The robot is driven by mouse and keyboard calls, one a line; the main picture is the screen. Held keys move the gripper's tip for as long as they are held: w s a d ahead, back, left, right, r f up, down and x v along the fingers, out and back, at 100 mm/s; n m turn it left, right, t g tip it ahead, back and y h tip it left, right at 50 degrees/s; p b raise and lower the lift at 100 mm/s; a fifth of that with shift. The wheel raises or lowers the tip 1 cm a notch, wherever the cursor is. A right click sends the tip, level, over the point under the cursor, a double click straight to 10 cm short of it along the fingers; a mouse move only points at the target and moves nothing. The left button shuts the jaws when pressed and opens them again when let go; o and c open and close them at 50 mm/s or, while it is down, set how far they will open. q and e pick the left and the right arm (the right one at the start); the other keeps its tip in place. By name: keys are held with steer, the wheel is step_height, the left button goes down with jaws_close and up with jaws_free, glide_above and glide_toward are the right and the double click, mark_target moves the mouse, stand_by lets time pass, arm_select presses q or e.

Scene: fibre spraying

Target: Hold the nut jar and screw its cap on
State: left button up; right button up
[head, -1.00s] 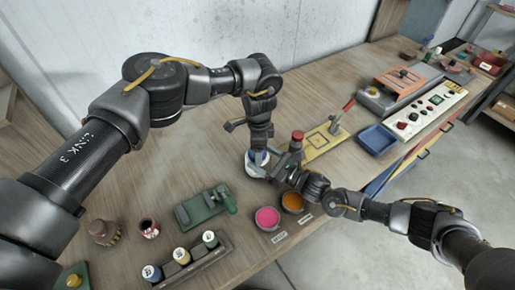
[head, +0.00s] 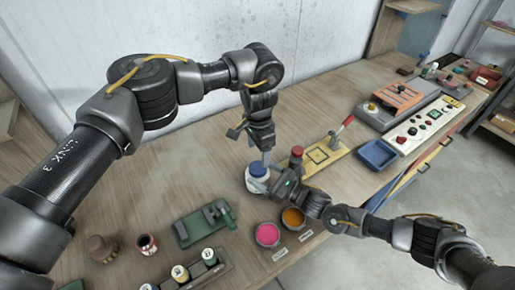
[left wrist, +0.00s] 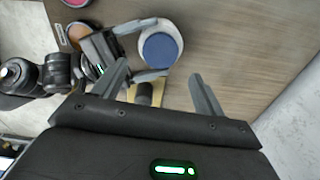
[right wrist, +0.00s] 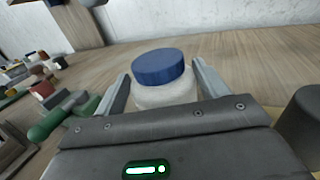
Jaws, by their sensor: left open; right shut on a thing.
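The nut jar (head: 253,186) is white and stands upright on the bench. Its blue cap (head: 258,169) sits on top of the jar; in the right wrist view the cap (right wrist: 158,66) covers the mouth, and I cannot tell how tight it is. My right gripper (right wrist: 160,78) is shut on the jar's body, one finger on each side. My left gripper (head: 266,158) is open, just above and beside the cap. In the left wrist view its fingers (left wrist: 160,72) are apart with nothing between them, and the cap (left wrist: 160,50) lies beyond the fingertips.
Pink (head: 268,234) and orange (head: 293,218) bowls stand near the right forearm. A green device (head: 205,223) and a rack of bottles (head: 195,270) are at front left. A red-handled lever on a yellow plate (head: 318,157) and a blue tray (head: 377,154) are to the right.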

mark_target(258, 167)
arm_select(q)
steer(key=shift+r+n, duration=0.3)
steer(key=shift+n, duration=0.3)
steer(key=shift+f, duration=0.1)
steer(key=shift+f, duration=3.95)
steer(key=c, duration=1)
steer(key=m, duration=0.6)
steer(key=shift+m, duration=0.3)
steer(key=o, duration=1.1)
